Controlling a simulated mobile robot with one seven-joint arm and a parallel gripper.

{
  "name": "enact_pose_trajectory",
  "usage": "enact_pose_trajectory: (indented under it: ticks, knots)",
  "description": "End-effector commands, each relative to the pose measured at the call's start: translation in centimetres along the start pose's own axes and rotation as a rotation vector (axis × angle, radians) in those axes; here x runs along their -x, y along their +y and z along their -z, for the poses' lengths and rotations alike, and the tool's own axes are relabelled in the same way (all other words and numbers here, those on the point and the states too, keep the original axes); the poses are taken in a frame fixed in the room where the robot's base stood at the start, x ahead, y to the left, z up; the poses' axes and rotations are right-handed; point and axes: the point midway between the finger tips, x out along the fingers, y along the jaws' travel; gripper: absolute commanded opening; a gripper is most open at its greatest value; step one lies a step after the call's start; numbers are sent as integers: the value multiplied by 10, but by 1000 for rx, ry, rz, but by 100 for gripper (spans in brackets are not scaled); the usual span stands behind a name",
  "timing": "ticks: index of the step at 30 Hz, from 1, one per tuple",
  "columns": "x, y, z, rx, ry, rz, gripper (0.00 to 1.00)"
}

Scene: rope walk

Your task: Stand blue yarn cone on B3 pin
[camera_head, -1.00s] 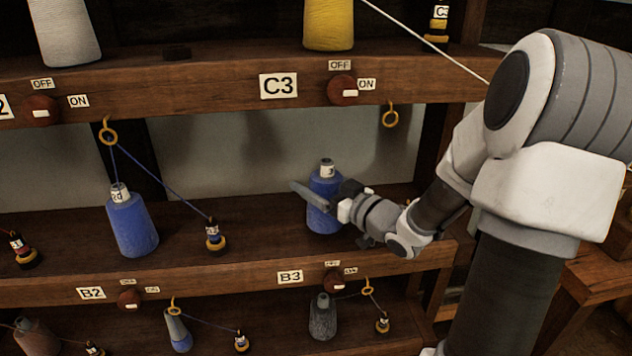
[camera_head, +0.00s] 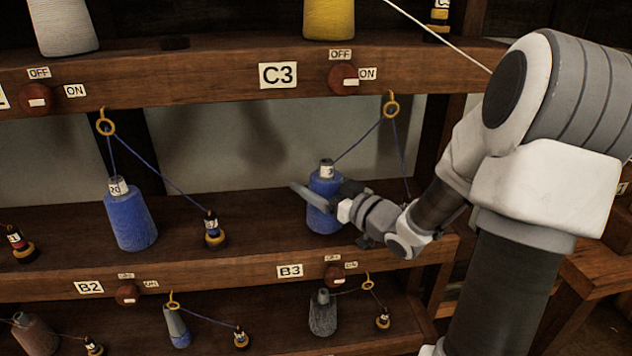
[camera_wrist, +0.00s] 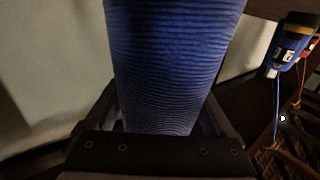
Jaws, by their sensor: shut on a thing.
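The blue yarn cone (camera_head: 322,217), with a grey top and a white label, is upright above the B3 label (camera_head: 290,271) on the middle shelf. My gripper (camera_head: 318,198) is shut around its body from the right, one finger across its front. The cone also fills the middle of the wrist view (camera_wrist: 172,60), between the fingers. Its base is at the shelf board; I cannot tell whether it touches. The B3 pin is not visible. A blue yarn runs from its top to a brass ring (camera_head: 391,106), then down behind my arm.
Another blue cone (camera_head: 130,222) and a small bobbin (camera_head: 213,230) stand to the left above B2. The C3 shelf edge (camera_head: 200,80) lies overhead. The B3 switch knob (camera_head: 336,275) is on the shelf edge below. Shelf between bobbin and held cone is clear.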

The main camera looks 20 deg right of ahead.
Motion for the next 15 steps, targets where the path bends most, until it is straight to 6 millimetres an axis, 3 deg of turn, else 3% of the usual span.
enact_pose_trajectory:
  ticks: [15]
  knots:
    - [0, 0, 12, 0, 0, 0, 21]
